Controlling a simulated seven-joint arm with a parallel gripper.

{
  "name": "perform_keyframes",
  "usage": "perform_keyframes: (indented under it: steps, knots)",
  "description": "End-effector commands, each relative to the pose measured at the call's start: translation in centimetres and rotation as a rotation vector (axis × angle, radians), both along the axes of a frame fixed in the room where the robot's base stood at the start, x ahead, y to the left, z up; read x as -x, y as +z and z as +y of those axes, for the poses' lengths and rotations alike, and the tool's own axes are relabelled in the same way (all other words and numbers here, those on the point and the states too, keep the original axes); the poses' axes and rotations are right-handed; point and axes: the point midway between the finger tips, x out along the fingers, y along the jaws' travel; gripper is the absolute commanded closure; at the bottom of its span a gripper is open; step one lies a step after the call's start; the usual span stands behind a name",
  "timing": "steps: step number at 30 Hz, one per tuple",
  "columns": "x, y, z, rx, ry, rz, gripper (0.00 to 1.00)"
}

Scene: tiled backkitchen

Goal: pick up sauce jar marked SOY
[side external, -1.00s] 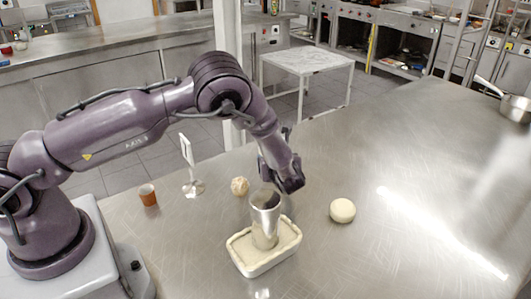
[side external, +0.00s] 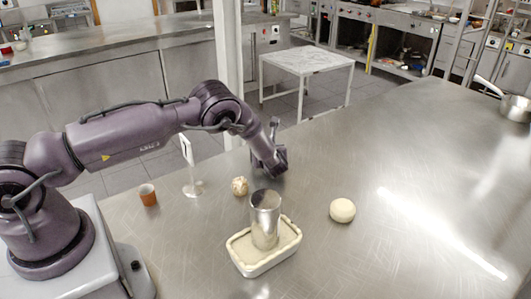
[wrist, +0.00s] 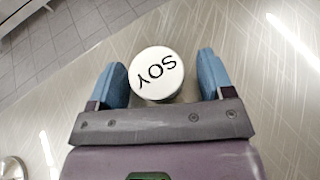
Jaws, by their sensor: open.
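The sauce jar shows in the wrist view as a round white lid (wrist: 156,74) marked SOY in black letters, upside down in the picture. The lid lies between the two blue fingers of my gripper (wrist: 163,72), with a gap to each finger. My gripper is open and holds nothing. In the side external view my gripper (side external: 274,160) points down behind the metal cup. I cannot make out the jar in that view; the arm seems to hide it.
A metal cup (side external: 265,222) stands in a white-rimmed tray (side external: 272,264) in front of my gripper. A pale round ball (side external: 342,210) is right. The right counter is mostly clear.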

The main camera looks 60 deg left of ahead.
Motion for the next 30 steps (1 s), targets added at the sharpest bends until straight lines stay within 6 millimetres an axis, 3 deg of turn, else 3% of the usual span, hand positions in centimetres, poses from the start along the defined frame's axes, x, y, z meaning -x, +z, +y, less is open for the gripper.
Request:
perform_keyframes:
  steps: [7, 15, 25, 30]
  knots:
    - [-0.1, -0.1, 0.2, 0.001, -0.001, 0.000, 0.26]
    - [-0.1, -0.1, 0.2, 0.000, -0.001, 0.000, 0.81]
    - [-0.2, 0.3, 0.2, 0.000, -0.001, -0.002, 0.81]
    - [-0.2, 1.8, 0.1, -0.001, -0.001, -0.002, 0.81]
